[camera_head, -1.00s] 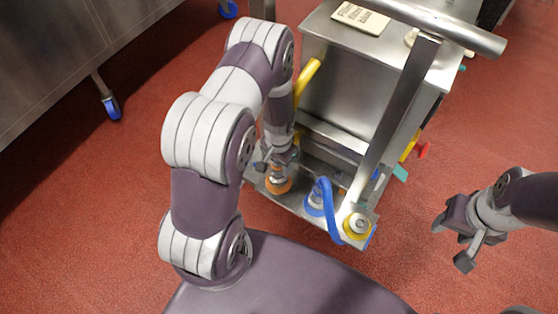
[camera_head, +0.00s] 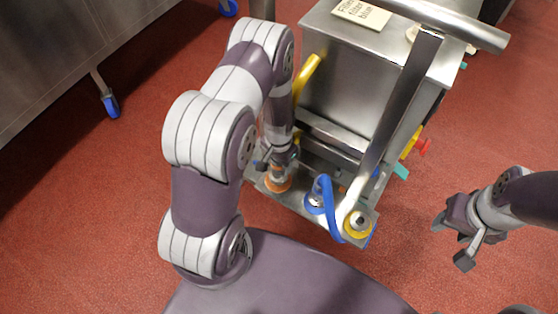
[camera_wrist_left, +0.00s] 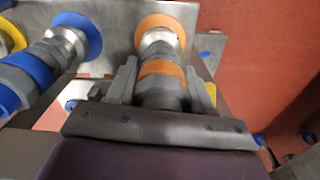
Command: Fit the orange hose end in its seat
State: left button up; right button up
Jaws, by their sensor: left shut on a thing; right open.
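My left gripper (camera_wrist_left: 160,92) is shut on the orange hose end (camera_wrist_left: 163,70), a grey connector with an orange band. The orange-ringed seat (camera_wrist_left: 174,22) is on the metal plate straight ahead of it. The hose end lines up with the seat's silver fitting and appears to meet it; I cannot tell how deep it sits. In the head view my left gripper (camera_head: 279,160) is just above the orange seat (camera_head: 277,186), and my arm partly hides the hose end. My right gripper (camera_head: 452,242) is open and empty, over the floor at the right.
Beside the orange seat, a blue hose (camera_head: 328,205) ends at a blue-ringed seat (camera_head: 313,205), then comes a yellow-ringed seat (camera_head: 358,226). A slanted metal bar (camera_head: 398,105) rises by the steel cabinet (camera_head: 345,90). Red floor (camera_head: 420,180) is clear between the machine and my right gripper.

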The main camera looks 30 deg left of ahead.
pick_arm(q)
jog(key=shift+f, duration=0.35)
dwell(0.3)
jog(key=o, duration=1.7)
notch_tip(320, 180, up, 7)
jog(key=p, duration=0.6)
notch_tip(320, 180, up, 13)
jog(key=s+d+r+n, duration=0.1)
jog(key=s+r, duration=0.1)
jog(key=s, duration=0.1)
jog(key=s+d+r, duration=0.2)
jog(key=s+r, duration=0.1)
jog(key=s+d+r+n, duration=0.1)
jog(key=s+r, duration=0.2)
jog(key=shift+s+d+r+n+t, duration=0.15)
jog(key=shift+s+n+t, duration=0.05)
jog(key=shift+n+t, duration=0.1)
